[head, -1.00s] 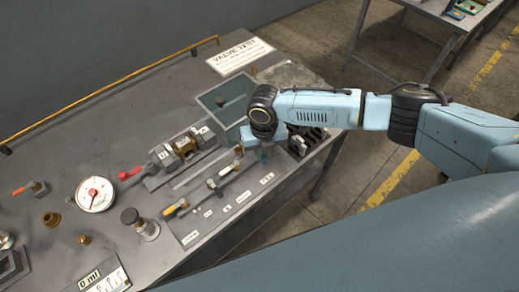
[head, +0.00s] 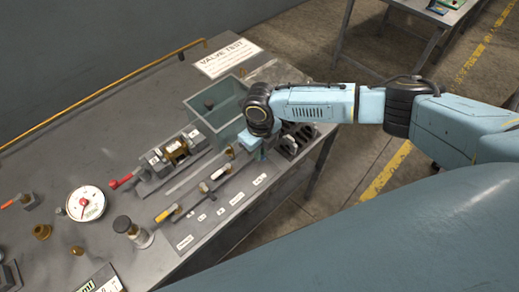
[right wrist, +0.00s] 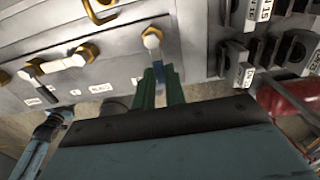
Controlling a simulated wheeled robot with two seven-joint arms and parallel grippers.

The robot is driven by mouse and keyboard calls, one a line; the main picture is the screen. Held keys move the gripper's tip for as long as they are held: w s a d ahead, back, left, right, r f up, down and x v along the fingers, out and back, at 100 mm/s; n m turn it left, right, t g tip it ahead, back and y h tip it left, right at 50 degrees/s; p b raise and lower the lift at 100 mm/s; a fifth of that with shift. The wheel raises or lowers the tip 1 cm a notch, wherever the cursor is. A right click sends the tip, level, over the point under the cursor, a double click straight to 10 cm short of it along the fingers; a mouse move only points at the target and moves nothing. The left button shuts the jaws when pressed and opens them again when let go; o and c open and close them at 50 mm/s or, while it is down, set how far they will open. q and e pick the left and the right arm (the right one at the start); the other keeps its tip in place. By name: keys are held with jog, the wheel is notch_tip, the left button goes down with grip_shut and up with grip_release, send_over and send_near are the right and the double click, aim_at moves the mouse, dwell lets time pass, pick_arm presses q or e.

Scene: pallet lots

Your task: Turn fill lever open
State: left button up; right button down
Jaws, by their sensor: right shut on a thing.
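My right gripper (head: 252,146) is over the valve panel at the bench's right end, where my own wrist partly hides it. That lever hangs from a pivot with a brass nut (right wrist: 152,36) on a grey panel, pointing toward the gripper. I cannot read which label names the fill lever. A yellow-handled lever (head: 167,214) lies along the panel's left part. My left gripper is out of view.
A clear open tank (head: 216,108) stands behind the panel. Grey slotted blocks (right wrist: 270,45) sit close to the gripper's right in the wrist view.

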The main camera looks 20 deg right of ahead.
jog(key=c, duration=1.7)
grip_release()
jog(key=shift+c, duration=0.2)
jog(key=shift+r, duration=0.1)
notch_tip(320, 180, up, 13)
jog(key=shift+r, duration=0.15)
